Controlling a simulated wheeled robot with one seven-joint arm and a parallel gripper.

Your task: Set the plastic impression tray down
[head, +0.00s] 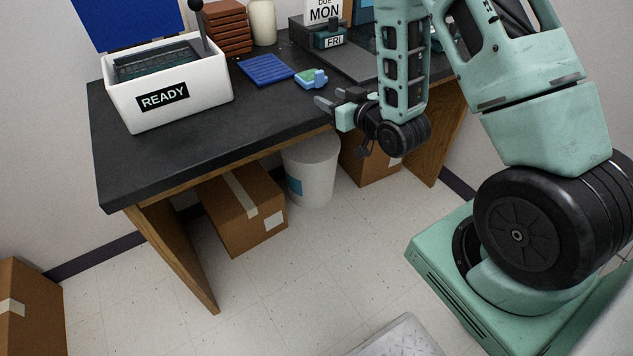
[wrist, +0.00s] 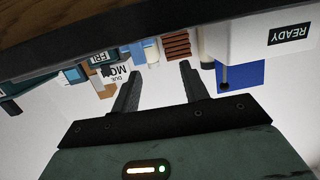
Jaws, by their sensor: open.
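A small light-blue and green piece (head: 311,79), which looks like the plastic impression tray, rests on the black desk top (head: 215,125). It lies just right of a ribbed blue mat (head: 266,70), close to its corner. Its fine shape is too small to tell. My gripper (head: 334,98) is open and empty near the desk's front edge, to the right of the piece and apart from it. In the upside-down wrist view, both fingers stand apart with nothing between them (wrist: 160,70). A light-blue shape (wrist: 150,50) shows beyond the fingertips.
A white open box labelled READY (head: 170,85) stands at the desk's left. Brown stacked trays (head: 228,28), a white bottle (head: 262,22) and MON and FRI holders (head: 328,40) line the back. The desk's front left is clear. Cartons (head: 240,205) and a white bin (head: 312,170) stand below.

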